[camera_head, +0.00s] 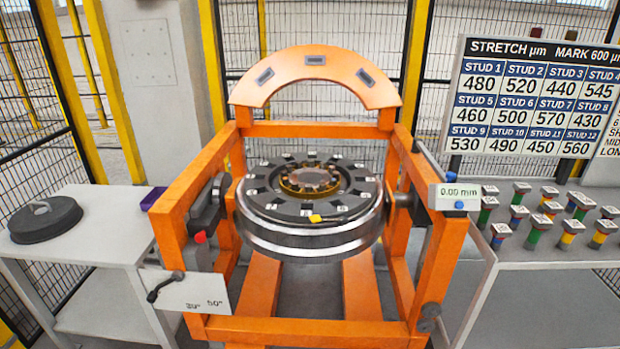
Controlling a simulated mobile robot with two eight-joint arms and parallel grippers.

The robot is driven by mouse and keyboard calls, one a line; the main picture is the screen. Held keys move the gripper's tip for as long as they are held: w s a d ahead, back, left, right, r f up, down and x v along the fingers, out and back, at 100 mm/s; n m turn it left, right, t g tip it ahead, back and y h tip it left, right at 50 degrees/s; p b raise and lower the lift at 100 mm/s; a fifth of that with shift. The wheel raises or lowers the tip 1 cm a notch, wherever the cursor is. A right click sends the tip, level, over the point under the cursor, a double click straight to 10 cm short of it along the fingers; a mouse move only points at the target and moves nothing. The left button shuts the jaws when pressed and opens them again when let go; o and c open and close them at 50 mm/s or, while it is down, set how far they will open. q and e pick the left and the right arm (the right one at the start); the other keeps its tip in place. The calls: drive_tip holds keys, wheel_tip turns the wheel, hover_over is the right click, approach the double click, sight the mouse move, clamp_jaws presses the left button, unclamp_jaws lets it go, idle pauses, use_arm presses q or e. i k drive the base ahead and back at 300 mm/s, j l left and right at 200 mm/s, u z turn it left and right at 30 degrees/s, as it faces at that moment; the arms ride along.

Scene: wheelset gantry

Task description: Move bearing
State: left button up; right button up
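A large wheel (310,243) with a shiny metal rim lies nearly flat in the orange gantry, its face tilted towards me. A bronze-coloured ring part (309,180), which may be the bearing, sits at the centre of its dark hub. Dark blocks with small pale labels ring the hub face. A yellow-tipped pointer (316,218) lies at the front of the face. A dark round disc (45,220) with a handle on top rests on the left table. I cannot tell for certain which part is the bearing. Neither gripper shows.
The orange gantry frame (262,329) has an arch behind the wheel. A crank lever (165,287) is at its left and a 0.00 mm display (458,197) at its right. Several coloured studs (540,227) stand on the right table. The left table (100,238) is mostly clear.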

sight(319, 176)
drive_tip(key=i+j+z, duration=0.1)
drive_tip(key=i+j, duration=0.85)
drive_tip(key=i, duration=0.05)
